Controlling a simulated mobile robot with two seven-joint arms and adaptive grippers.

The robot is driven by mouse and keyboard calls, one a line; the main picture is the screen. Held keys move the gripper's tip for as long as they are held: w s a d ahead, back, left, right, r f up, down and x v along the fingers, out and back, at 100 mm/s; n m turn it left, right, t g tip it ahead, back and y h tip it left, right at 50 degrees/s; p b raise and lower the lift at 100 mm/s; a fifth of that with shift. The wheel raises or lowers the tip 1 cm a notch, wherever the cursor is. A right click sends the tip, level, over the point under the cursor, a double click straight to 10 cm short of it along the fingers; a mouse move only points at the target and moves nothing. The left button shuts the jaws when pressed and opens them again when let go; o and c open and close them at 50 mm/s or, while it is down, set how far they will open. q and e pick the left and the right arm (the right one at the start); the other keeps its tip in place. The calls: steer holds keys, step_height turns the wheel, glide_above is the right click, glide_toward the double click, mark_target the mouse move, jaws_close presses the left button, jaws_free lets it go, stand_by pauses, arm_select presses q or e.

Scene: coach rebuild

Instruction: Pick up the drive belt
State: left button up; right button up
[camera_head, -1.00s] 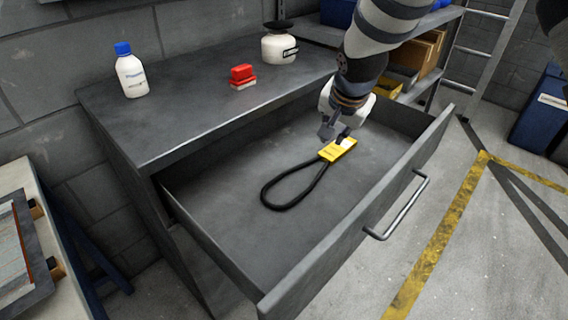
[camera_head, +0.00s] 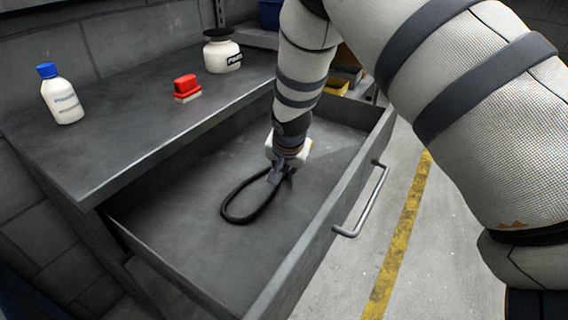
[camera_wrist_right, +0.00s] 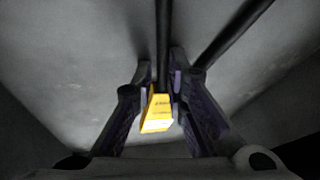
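The drive belt (camera_head: 228,210) is a black loop in the open drawer (camera_head: 190,258), its loop end toward the front left. My right gripper (camera_head: 278,178) points down into the drawer over the belt's tag end and hides the yellow tag in the head view. In the right wrist view the yellow tag (camera_wrist_right: 157,113) and a black strand sit between the two fingers of my right gripper (camera_wrist_right: 162,75), with the pads close against both sides. The belt appears to lie on or just above the drawer floor. My left gripper is not in view.
A white bottle with blue cap (camera_head: 62,95), a red-and-white brush or block (camera_head: 187,87) and a white round container (camera_head: 222,52) stand on the cabinet top (camera_head: 120,128). The drawer front has a metal handle (camera_head: 366,205). Open floor with a yellow line lies right.

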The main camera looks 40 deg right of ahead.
mark_target(284, 176)
jaws_close()
